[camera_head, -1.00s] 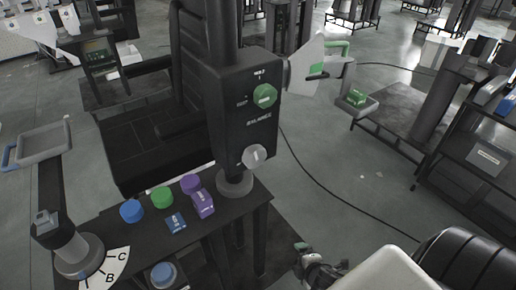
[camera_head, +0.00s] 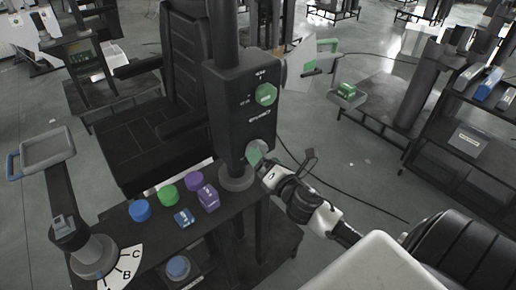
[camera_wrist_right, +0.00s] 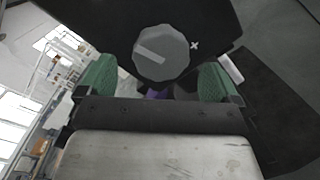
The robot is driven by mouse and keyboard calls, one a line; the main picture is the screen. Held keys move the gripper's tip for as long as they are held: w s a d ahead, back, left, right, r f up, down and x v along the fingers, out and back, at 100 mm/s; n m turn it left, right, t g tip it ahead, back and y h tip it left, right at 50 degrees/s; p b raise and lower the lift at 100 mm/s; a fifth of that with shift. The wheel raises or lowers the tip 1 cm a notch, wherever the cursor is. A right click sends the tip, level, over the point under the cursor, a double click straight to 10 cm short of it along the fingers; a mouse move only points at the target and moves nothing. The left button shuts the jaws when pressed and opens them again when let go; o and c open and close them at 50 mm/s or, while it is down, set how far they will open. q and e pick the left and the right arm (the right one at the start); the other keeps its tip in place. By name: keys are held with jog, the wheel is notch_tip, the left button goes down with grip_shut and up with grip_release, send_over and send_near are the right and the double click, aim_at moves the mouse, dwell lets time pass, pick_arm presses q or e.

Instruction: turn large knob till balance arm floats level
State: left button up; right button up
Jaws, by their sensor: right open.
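The black control box (camera_head: 241,112) on the column bears a green knob (camera_head: 266,94) near its top and a grey, many-sided knob (camera_head: 264,144) near its bottom. The grey knob also shows in the right wrist view (camera_wrist_right: 161,52), with a pale pointer bar. My right gripper (camera_head: 259,160) is open in front of the grey knob. In the right wrist view its two green pads (camera_wrist_right: 155,80) are apart, low on either side of the knob, with no clear contact. My left gripper is out of view.
A dark bench (camera_head: 222,222) below holds a blue knob (camera_head: 140,210), a green one (camera_head: 168,195) and purple pieces (camera_head: 208,198). A grey tray (camera_head: 47,150) on a post stands at left. A black cable runs across the floor on the right.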

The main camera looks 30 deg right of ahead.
jog(key=shift+w+d+p, duration=0.1)
jog(key=shift+w+p, duration=0.2)
jog(key=shift+w, duration=1.55)
jog(key=c, duration=0.9)
